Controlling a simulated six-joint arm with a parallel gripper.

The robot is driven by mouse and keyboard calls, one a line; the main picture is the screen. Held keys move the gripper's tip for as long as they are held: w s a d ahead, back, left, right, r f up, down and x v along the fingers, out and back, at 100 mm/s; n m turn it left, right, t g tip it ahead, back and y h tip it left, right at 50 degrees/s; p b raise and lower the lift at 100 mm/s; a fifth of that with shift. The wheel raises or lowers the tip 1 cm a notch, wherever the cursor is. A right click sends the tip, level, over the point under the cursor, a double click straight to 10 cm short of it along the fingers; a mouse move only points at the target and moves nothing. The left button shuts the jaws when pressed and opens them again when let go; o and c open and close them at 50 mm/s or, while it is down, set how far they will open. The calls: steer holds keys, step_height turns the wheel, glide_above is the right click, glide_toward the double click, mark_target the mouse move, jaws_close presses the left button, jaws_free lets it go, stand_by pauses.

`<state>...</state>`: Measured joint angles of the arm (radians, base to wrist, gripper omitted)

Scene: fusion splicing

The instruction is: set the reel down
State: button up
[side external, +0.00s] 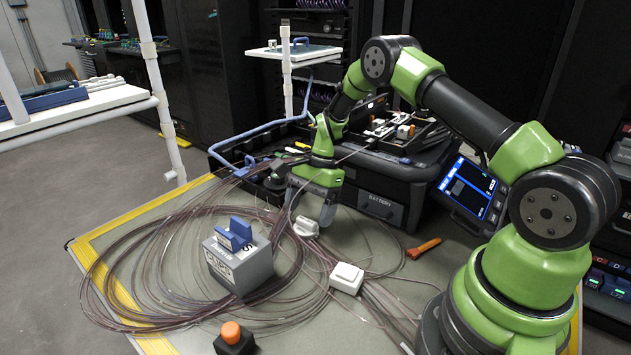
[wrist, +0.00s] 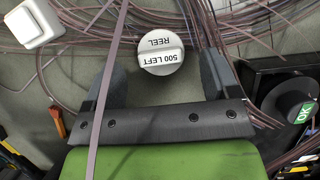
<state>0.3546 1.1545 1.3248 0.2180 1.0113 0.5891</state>
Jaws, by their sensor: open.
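The reel (wrist: 161,52) is a white disc labelled "REEL 500 LEFT". In the wrist view it sits between and just ahead of my two dark fingers, with a gap on each side. In the side view a white piece (side external: 305,228), which looks like the reel, rests on the mat beside the fingertips. My gripper (side external: 311,207) points down there, its jaws apart and empty; it also shows in the wrist view (wrist: 157,70). Whether the reel's underside lies on the mat or on strands is hard to tell.
Loose brown fibre coils (side external: 130,265) cover the mat around a grey CLIPS block (side external: 238,262). A white box (side external: 346,278), an orange-handled tool (side external: 423,248) and an orange button (side external: 231,333) lie nearby. A black BATTERY case (side external: 385,190) stands behind. A strand crosses the wrist view.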

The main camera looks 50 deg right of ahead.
steer(key=v, duration=0.9)
step_height(320, 180, up, 10)
steer(key=n+t+h, duration=0.1)
steer(key=n, duration=0.2)
glide_above(315, 222)
steer(key=s+a+r+n+t+h, duration=0.1)
steer(key=s+a+r+n+t, duration=0.1)
steer(key=s+a+r+n, duration=0.3)
steer(key=s+a+r+n+t, duration=0.2)
steer(key=s+n, duration=0.1)
steer(key=s, duration=0.4)
steer(key=s+a+r+n+t, duration=0.2)
steer(key=s+n, duration=0.1)
steer(key=s, duration=0.5)
steer(key=shift+s+a+r, duration=0.2)
